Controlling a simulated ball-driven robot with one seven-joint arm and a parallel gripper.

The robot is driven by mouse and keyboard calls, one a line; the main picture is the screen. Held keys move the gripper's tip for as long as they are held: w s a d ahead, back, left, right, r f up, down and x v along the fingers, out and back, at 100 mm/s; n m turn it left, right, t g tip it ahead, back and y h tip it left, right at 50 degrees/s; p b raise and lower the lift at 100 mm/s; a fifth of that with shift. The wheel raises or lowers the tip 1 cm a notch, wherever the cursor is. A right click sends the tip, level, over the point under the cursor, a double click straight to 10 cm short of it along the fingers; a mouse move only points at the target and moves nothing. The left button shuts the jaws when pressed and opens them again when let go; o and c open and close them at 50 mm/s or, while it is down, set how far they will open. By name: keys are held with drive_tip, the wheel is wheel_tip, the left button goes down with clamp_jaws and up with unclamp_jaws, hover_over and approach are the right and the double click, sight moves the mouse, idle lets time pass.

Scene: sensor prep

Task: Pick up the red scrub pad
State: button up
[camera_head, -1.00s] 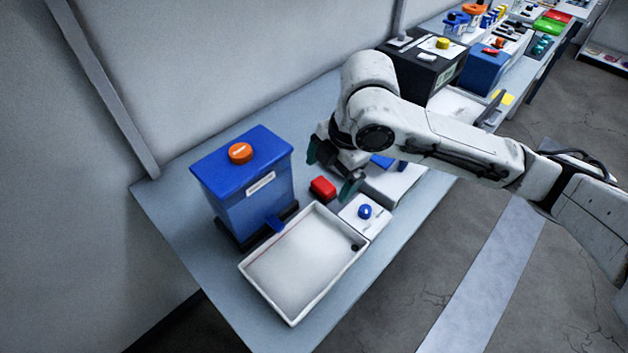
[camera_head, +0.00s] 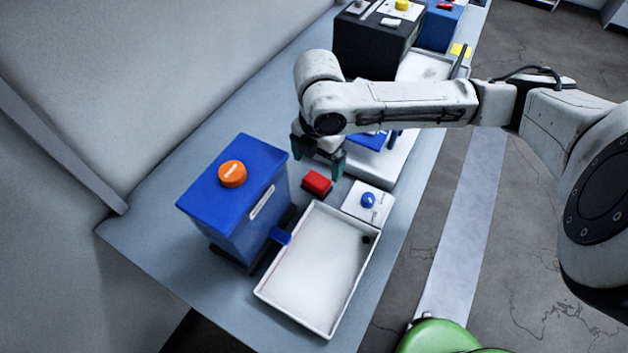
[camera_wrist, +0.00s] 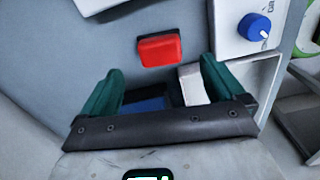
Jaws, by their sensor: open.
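My gripper (camera_head: 318,158) has green fingers and is open and empty, above and just behind the pad in the head view. In the wrist view its two green fingers (camera_wrist: 158,80) are spread wide, with the pad apart from both.
A blue box (camera_head: 235,195) with an orange knob stands left of the pad. A shallow white tray (camera_head: 262,293) lies in front. A white panel with a blue knob (camera_head: 368,200) sits to the right. A white-and-blue device (camera_head: 398,150) stands behind, under my arm.

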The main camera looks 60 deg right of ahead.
sight(317, 179)
drive_tip(key=shift+a+f+p, duration=0.1)
drive_tip(key=shift+f+p, duration=0.5)
drive_tip(key=shift+f, duration=2.6)
drive_tip(key=shift+c, duration=0.4)
drive_tip(key=c, duration=1.1)
